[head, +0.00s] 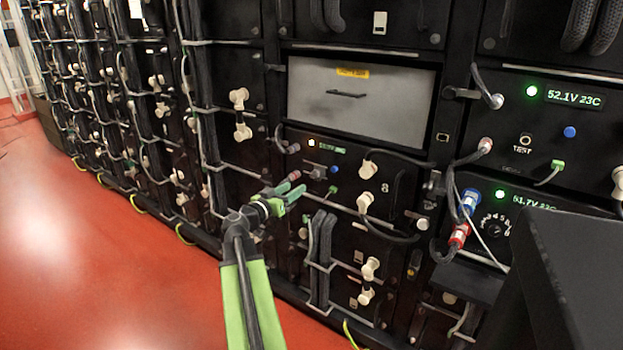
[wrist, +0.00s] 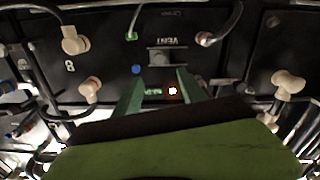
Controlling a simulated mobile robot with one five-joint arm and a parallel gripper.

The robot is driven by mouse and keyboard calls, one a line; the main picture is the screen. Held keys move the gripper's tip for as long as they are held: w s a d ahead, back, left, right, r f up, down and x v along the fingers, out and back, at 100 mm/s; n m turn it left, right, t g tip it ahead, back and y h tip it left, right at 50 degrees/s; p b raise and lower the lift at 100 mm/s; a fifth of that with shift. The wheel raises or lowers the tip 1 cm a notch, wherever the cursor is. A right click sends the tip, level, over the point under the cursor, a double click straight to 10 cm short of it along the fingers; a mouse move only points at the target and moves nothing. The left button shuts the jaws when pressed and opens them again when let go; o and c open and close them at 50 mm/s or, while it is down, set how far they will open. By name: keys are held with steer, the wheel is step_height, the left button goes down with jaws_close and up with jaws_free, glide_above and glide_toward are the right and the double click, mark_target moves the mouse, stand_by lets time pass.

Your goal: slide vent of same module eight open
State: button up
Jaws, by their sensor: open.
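Module eight (head: 385,187) is a black panel below a grey drawer front, marked with a white 8. In the head view its small grey vent slide (head: 316,171) sits left of a blue button (head: 333,169). In the wrist view, where the lettering is upside down, the vent slide (wrist: 167,57) lies beside the word VENT. My gripper (head: 297,190) is in front of the panel's lower left part. In the wrist view its two green fingers (wrist: 158,82) are apart and empty, pointing towards the vent slide. I cannot tell whether they touch the panel.
Cream cable plugs (head: 370,168) and black cables stand out from the panel. A lit module (head: 545,150) is at the right. Red floor (head: 110,250) at the left is clear.

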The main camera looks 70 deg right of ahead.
mark_target(314, 174)
steer(key=x, duration=1.1)
steer(key=shift+d, duration=0.3)
jaws_close()
stand_by(0.7)
